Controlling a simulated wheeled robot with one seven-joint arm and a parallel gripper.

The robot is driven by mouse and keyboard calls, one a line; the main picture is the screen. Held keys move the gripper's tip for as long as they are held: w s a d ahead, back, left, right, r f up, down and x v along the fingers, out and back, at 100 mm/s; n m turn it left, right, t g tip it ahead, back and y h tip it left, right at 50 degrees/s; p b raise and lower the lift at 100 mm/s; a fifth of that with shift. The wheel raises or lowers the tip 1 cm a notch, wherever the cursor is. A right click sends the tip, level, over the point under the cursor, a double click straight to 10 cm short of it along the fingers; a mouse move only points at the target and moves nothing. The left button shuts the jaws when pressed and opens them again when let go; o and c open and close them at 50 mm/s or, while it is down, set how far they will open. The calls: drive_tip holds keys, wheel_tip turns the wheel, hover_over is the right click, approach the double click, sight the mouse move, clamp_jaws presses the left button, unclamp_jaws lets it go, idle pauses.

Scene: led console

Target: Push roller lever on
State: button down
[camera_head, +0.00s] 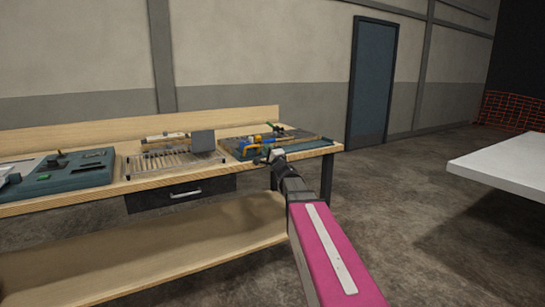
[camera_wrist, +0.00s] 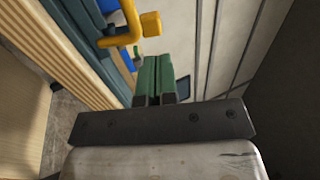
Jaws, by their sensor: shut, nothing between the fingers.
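In the wrist view, a yellow bent bar (camera_wrist: 131,22) with a thick yellow end piece (camera_wrist: 151,24) stands out from a blue-grey board (camera_wrist: 92,40). I take it for the roller lever, but I cannot be sure. My gripper (camera_wrist: 156,62) has green fingers pressed together, with nothing between them. The fingertips show just below the yellow end piece in the picture, apparently apart from it. In the head view, my gripper (camera_head: 272,155) is at the front edge of the right-hand board (camera_head: 310,147), close to small blue and yellow parts (camera_head: 268,139). The lever's set position is unclear.
The wooden workbench (camera_head: 130,186) also carries a middle fixture with a grey plate (camera_head: 202,141) and a teal console (camera_head: 75,177) at left. Small blue parts (camera_wrist: 127,57) lie near my fingers. A white table (camera_head: 505,160) stands at right, with open floor between.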

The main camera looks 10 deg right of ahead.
sight(260, 137)
drive_tip(key=x, duration=0.6)
drive_tip(key=shift+w, duration=0.1)
